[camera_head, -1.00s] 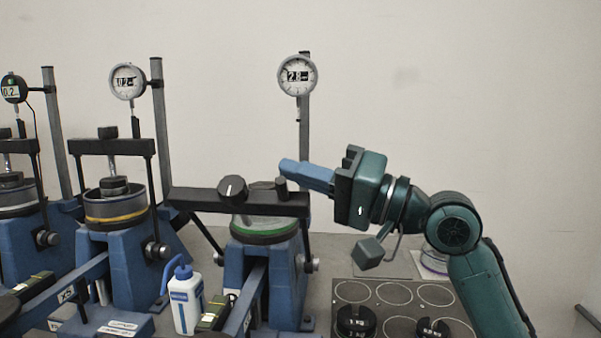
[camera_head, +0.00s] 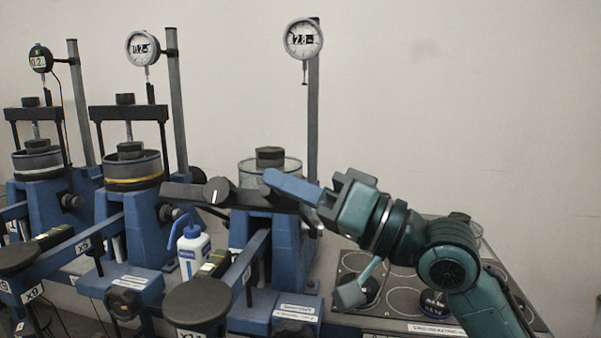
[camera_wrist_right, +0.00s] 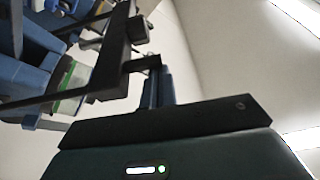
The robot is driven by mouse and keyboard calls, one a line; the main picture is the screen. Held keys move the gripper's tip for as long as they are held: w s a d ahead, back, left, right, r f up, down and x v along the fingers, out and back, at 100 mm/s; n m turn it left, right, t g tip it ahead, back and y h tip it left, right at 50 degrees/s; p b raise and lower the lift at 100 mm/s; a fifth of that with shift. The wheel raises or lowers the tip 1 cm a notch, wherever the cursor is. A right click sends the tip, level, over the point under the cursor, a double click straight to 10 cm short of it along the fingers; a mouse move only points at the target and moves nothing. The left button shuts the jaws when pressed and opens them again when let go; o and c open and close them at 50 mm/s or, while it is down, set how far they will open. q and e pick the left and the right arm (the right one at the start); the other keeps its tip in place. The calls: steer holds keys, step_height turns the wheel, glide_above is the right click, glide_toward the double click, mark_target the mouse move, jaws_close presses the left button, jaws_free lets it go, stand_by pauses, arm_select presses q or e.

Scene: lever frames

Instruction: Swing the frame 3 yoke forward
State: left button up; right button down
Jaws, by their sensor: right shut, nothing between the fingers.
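The frame 3 yoke is a dark crossbar (camera_head: 250,198) with a round knob (camera_head: 218,190), tilted forward in front of the clear-walled cell (camera_head: 256,166) of the rightmost blue frame. My right gripper (camera_head: 268,178) is shut and empty, its blue fingers lying along the rear upper side of the bar's right half. Whether they touch it is hard to tell. In the right wrist view the dark bar (camera_wrist_right: 114,55) runs beside the blue fingers (camera_wrist_right: 152,88), with the green-ringed cell (camera_wrist_right: 72,88) to the left. My left gripper is out of view.
A dial gauge (camera_head: 303,39) on a post stands above the cell. Two similar frames stand to the left, their yokes (camera_head: 128,113) upright. A white bottle (camera_head: 192,250) stands in front. A plate of weights (camera_head: 399,296) lies at right, below my right arm.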

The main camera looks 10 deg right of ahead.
arm_select(q)
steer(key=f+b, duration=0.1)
steer(key=b, duration=0.1)
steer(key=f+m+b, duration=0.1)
steer(key=b, duration=0.1)
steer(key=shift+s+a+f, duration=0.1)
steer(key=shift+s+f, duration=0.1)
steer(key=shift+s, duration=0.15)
arm_select(e)
step_height(320, 180, down, 5)
steer(key=s+a+n+g+y, duration=0.1)
steer(key=s+n, duration=0.1)
steer(key=n, duration=0.1)
steer(key=shift+s+a, duration=0.15)
steer(key=shift+s, duration=0.25)
steer(key=shift+f, duration=0.1)
